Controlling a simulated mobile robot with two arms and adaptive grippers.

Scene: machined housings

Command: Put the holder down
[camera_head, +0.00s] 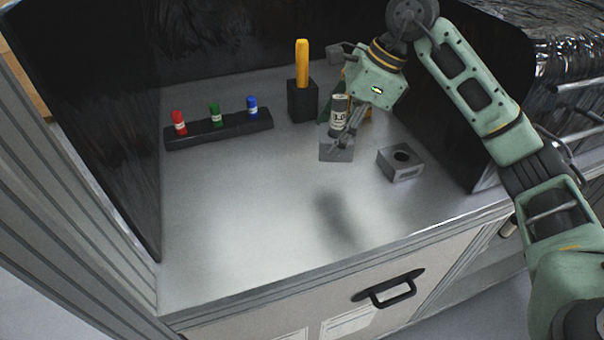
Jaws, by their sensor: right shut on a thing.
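My right gripper (350,136) comes in from the upper right and points down, shut on a grey block-like holder (336,154). A dark cylinder with a white label (340,115) stands at the top of the holder, slightly tilted; its lower end is partly hidden by the fingers. A dark shadow lies on the worktop (240,220) below and apart from the holder, so the holder appears to be in the air. My left gripper is not in view.
A grey block with a round hole (402,162) sits to the right. A black rack (220,130) with red, green and blue labelled pieces stands at the left back. A black block with a yellow handle (302,85) stands behind. The front middle is clear. Dark walls enclose the sides and back.

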